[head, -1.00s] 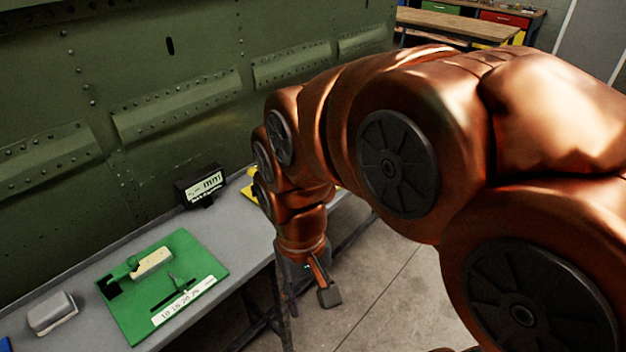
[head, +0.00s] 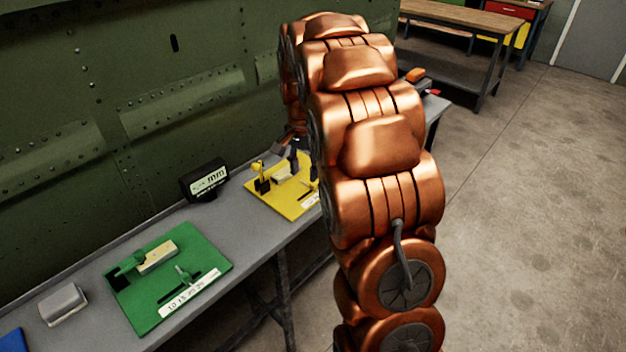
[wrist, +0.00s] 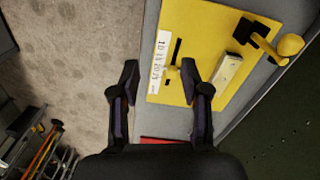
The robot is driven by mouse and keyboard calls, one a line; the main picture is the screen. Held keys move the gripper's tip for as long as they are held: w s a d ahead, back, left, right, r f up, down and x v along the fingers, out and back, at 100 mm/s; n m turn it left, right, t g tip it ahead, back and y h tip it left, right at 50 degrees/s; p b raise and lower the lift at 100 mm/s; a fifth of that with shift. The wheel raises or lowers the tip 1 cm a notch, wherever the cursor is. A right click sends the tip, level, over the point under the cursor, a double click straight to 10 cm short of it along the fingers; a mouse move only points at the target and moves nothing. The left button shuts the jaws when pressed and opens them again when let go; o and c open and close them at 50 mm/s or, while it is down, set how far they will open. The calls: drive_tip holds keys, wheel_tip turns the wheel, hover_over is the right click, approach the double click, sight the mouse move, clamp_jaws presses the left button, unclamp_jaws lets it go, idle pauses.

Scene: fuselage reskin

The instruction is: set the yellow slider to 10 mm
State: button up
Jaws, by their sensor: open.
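The yellow slider plate (head: 279,205) lies on the grey bench, partly hidden behind my arm in the head view. In the wrist view the yellow plate (wrist: 205,20) carries a dark slot with a small yellow slider (wrist: 172,72) near its lower end. A white scale strip (wrist: 159,60) with numbers runs beside the slot; the exact setting is too small to read. A pale block (wrist: 228,68) and a black clamp with a yellow knob (wrist: 290,45) are also on the plate. My gripper (wrist: 160,80) is open, its fingers either side of the slider in the picture; contact cannot be told.
A black display reading "mm" (head: 205,181) stands left of the yellow plate. A green plate (head: 205,252) with a similar slider and a grey box (head: 63,305) lie further left. The green fuselage wall (head: 130,90) rises behind the bench.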

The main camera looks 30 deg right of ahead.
sight(313, 186)
drive_tip(key=w+d+f+m, duration=0.1)
drive_tip(key=d, duration=0.1)
drive_tip(key=w+d+f, duration=0.1)
drive_tip(key=w+d, duration=0.1)
drive_tip(key=w+d+m, duration=0.1)
drive_tip(key=shift+w+d+f+m, duration=0.3)
drive_tip(key=shift+d+f, duration=0.1)
drive_tip(key=shift+f+p, duration=1.45)
drive_tip(key=shift+f, duration=2.5)
clamp_jaws()
